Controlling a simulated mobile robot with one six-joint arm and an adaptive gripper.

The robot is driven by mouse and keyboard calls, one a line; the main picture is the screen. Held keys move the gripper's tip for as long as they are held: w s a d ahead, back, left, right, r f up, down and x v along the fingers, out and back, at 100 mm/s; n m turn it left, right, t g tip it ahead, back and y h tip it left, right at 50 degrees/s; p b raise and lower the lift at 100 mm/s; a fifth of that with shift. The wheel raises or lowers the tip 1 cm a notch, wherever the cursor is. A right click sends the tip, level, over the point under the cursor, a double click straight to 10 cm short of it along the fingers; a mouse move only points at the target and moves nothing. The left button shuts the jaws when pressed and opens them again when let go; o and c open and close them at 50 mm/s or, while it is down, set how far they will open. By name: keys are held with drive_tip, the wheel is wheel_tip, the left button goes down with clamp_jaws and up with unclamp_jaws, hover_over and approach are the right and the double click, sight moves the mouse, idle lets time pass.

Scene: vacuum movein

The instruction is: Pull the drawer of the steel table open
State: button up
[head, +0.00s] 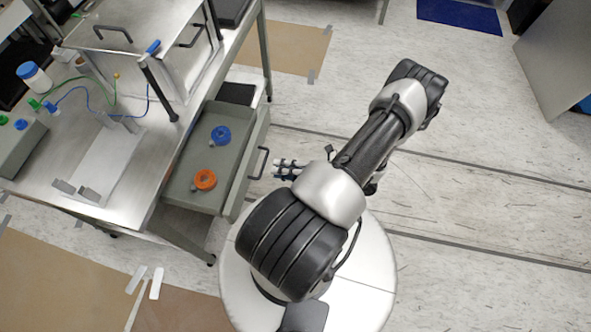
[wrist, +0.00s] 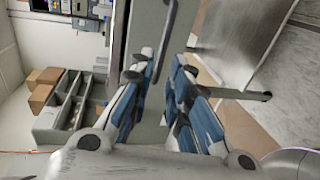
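The steel table (head: 130,185) stands at the left in the head view. Its grey drawer (head: 189,198) is pulled out to the right, with its inside showing. A blue ring-shaped item (head: 220,135) and an orange one (head: 205,179) lie in it. The drawer's dark bar handle (head: 263,163) is on its right front face. My gripper (head: 280,168) is just right of the handle, with a small gap seen between them.
A metal box with handles (head: 140,35), a white-and-blue jar (head: 33,76) and cables are on the tabletop. The floor (head: 480,180) to the right of my arm is clear. Shelving with brown boxes (wrist: 45,85) shows at the left in the wrist view.

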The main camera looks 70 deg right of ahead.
drive_tip(key=v, duration=0.5)
drive_tip(key=shift+r, duration=0.1)
idle(0.4)
